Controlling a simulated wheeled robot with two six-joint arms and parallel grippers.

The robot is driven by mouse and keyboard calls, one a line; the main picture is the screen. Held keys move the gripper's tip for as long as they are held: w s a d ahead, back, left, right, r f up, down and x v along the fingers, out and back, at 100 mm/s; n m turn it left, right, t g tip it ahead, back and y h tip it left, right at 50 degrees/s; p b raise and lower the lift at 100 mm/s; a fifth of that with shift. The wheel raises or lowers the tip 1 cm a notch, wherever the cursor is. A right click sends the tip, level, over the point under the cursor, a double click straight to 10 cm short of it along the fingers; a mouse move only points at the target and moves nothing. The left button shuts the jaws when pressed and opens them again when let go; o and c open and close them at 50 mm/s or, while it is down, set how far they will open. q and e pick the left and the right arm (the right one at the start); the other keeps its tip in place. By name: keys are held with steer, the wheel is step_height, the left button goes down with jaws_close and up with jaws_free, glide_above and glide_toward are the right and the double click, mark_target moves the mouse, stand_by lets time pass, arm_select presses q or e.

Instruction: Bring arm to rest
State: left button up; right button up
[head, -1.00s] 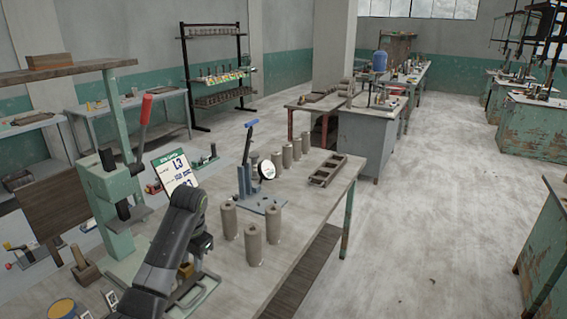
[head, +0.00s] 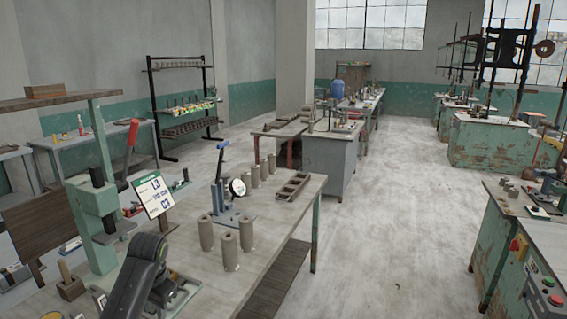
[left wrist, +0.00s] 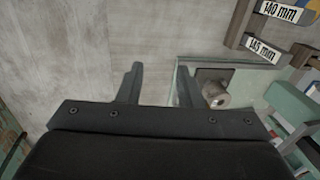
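My left arm (head: 138,276) comes in at the bottom left of the head view, in front of the near workbench (head: 205,285). Its gripper is mostly hidden there behind the arm. In the left wrist view my left gripper (left wrist: 160,88) has its two fingers apart with nothing between them. My right arm and gripper are not in view.
Several clay cylinders (head: 230,250) stand on the bench near a blue-handled tool (head: 219,180). A green press (head: 96,215) and a sign (head: 152,194) stand at left. A slotted tray (head: 293,186) lies at the bench's far end. Floor (head: 390,240) at right is clear.

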arm_select(q)
steer(key=shift+n+t, duration=0.5)
steer(key=shift+n, duration=0.3)
steer(key=s+f, duration=0.4)
steer(key=s, duration=0.1)
steer(key=s+f, duration=0.4)
steer(key=s, duration=0.1)
steer(key=s+f, duration=0.5)
steer(key=shift+s+d, duration=0.1)
steer(key=shift+s, duration=0.25)
steer(key=s+r+n+t, duration=0.2)
steer(key=s+r+n, duration=0.1)
steer(key=s, duration=1.9)
step_height(320, 180, down, 28)
steer(key=g+b, duration=0.2)
steer(key=b, duration=0.1)
steer(key=s+f+h+b, duration=0.1)
steer(key=s+f, duration=1.4)
steer(key=f, duration=0.2)
steer(key=shift+d+f+g+b, duration=0.3)
steer(key=shift+f+g+b, duration=0.05)
steer(key=shift+g+b, duration=0.05)
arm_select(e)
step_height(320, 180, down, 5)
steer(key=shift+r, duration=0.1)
